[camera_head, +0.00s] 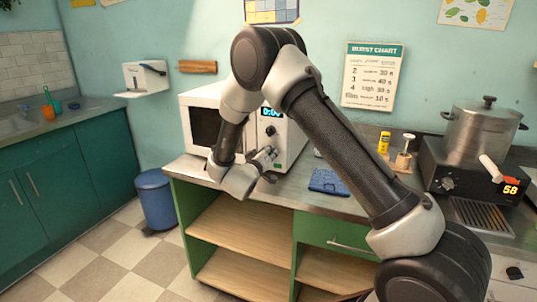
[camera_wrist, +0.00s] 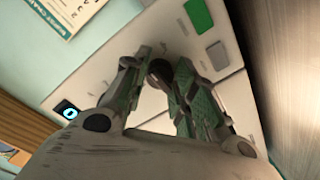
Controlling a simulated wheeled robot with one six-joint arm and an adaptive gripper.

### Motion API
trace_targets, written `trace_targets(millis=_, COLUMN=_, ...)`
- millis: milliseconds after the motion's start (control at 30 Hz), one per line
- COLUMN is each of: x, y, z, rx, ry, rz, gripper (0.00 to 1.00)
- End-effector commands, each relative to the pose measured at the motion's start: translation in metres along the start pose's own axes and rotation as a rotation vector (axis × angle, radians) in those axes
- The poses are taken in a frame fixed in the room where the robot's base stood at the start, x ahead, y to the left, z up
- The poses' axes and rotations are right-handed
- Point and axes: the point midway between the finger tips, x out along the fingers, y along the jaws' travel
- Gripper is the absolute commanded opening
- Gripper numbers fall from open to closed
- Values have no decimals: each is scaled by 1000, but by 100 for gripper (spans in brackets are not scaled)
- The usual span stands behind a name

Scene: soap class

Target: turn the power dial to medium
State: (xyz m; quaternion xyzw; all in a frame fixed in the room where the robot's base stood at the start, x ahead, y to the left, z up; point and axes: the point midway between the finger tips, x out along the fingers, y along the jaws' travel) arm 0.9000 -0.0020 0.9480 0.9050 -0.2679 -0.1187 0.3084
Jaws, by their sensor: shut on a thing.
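The white microwave (camera_head: 207,98) stands on the counter at the back. Its front panel has a lit display (camera_head: 272,113) reading 0:00 and a dark upper dial (camera_head: 270,131) below it. My gripper (camera_head: 270,155) is at the lower part of this panel. In the wrist view my gripper (camera_wrist: 160,75) has its fingers closed around a dark round dial (camera_wrist: 159,70), which sits between the display (camera_wrist: 66,109) and a green button (camera_wrist: 198,15). The fingers hide most of this dial, and its pointer and labels cannot be read.
A blue cloth-like item (camera_head: 328,181) lies on the counter right of the microwave. A yellow bottle (camera_head: 384,143), a pump bottle (camera_head: 404,155) and a pot (camera_head: 480,130) on a cooker stand further right. A wall chart (camera_head: 372,76) lists power levels. A blue bin (camera_head: 157,199) stands on the floor.

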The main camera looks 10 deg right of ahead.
Motion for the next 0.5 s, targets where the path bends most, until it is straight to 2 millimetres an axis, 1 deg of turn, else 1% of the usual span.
trace_targets(millis=200, x=0, y=0, z=1, rx=-143, ry=-11, rz=2, gripper=3)
trace_targets(millis=500, x=0, y=0, z=1, rx=-247, ry=-18, rz=4, gripper=3)
